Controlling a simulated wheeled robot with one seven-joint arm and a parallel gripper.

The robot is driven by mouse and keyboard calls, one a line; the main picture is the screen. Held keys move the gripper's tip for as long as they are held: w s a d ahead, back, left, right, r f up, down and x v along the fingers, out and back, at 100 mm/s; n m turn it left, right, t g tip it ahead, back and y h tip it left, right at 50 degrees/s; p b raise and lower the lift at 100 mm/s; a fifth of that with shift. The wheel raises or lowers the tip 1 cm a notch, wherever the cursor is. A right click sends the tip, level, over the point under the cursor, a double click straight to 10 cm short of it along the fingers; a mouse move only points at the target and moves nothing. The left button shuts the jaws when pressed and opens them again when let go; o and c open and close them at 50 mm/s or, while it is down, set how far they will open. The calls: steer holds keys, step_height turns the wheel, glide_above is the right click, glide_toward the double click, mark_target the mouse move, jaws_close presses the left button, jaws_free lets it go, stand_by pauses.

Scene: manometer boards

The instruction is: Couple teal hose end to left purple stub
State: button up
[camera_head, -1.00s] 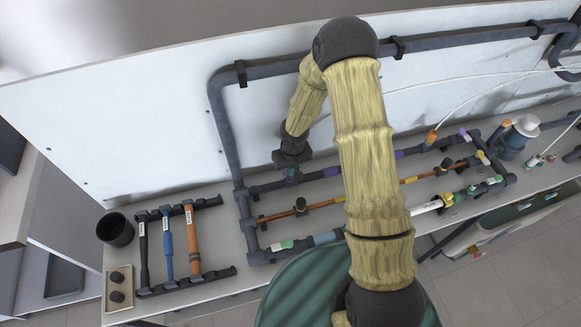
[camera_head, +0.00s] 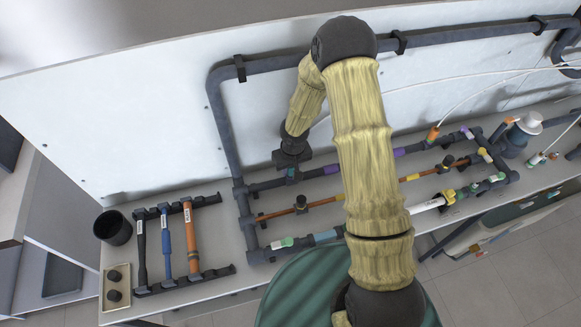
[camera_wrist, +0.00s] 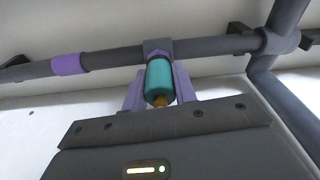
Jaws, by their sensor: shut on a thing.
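My gripper (camera_head: 291,168) is shut on the teal hose end (camera_wrist: 159,82), which shows as a teal cylinder with a brass-coloured tip between the two fingers in the wrist view. In the head view only a small teal patch shows below the gripper. The hose end is at the upper dark pipe (camera_wrist: 110,58), in line with a purplish fitting (camera_wrist: 158,47) on it. I cannot tell whether they touch or are joined. A purple band (camera_wrist: 70,64) on the same pipe also shows in the head view (camera_head: 331,170), right of the gripper.
A thin white hose runs behind my arm along the pale back panel (camera_head: 160,130). Orange-tipped hose (camera_head: 433,133) stands to the right. Lower pipes with valves (camera_head: 301,203) lie in front. A tool rack (camera_head: 214,272), black cup (camera_head: 113,228) and small tray (camera_head: 107,307) are at left.

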steer(key=o, duration=1)
steer(key=shift+o, duration=0.2)
step_height(320, 180, up, 17)
steer(key=s, duration=0.2)
steer(key=shift+d, duration=0.35)
steer(key=shift+r, duration=0.15)
steer(key=s+d+r+m, duration=0.1)
steer(key=s+d+r, duration=0.2)
steer(key=s+d, duration=0.2)
steer(key=s+d+r+m+t, duration=0.1)
steer(key=s+d+r, duration=0.3)
steer(key=s, duration=0.5)
steer(key=shift+s+d+r+m, duration=0.15)
steer(key=shift+d+m, duration=0.2)
steer(key=shift+m, duration=0.45)
